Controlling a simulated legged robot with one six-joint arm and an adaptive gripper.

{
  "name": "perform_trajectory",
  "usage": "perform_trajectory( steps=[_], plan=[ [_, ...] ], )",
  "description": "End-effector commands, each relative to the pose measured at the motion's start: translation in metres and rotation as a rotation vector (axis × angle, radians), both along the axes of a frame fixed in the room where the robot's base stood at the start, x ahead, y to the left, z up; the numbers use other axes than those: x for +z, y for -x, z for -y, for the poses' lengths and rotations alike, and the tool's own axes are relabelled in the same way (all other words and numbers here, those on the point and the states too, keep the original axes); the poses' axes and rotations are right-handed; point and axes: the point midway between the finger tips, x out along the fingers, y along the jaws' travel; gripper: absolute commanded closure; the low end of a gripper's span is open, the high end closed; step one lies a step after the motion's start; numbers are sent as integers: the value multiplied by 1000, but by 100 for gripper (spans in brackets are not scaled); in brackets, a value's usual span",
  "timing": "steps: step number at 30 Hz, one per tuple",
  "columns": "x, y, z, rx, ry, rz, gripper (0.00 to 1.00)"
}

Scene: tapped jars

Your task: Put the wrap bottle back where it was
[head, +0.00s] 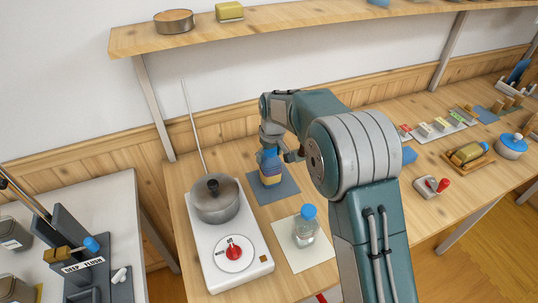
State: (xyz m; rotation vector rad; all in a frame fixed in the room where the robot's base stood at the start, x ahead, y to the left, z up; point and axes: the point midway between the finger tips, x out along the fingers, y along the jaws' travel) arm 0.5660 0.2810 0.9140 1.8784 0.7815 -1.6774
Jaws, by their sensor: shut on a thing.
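The fingers are small and partly hidden by the wrist. I cannot tell whether the bottle's base touches the mat. A clear bottle with a blue cap (306,232) stands on a cream mat (290,259) nearer to me, apart from my gripper.
A pot (214,198) sits on a white hotplate (240,262) with a red knob, left of the mats. A thin rod rises behind it. A wooden shelf (330,20) runs above.

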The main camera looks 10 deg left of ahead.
Motion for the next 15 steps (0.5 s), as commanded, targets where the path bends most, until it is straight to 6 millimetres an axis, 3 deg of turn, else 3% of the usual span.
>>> perform_trajectory(
  steps=[1,2,3,15],
  plan=[
    [-1,0,0,0,0,0,77],
    [-2,0,0,0,0,0,7],
    [-1,0,0,0,0,0,0],
    [0,0,0,0,0,0,0]
  ],
)
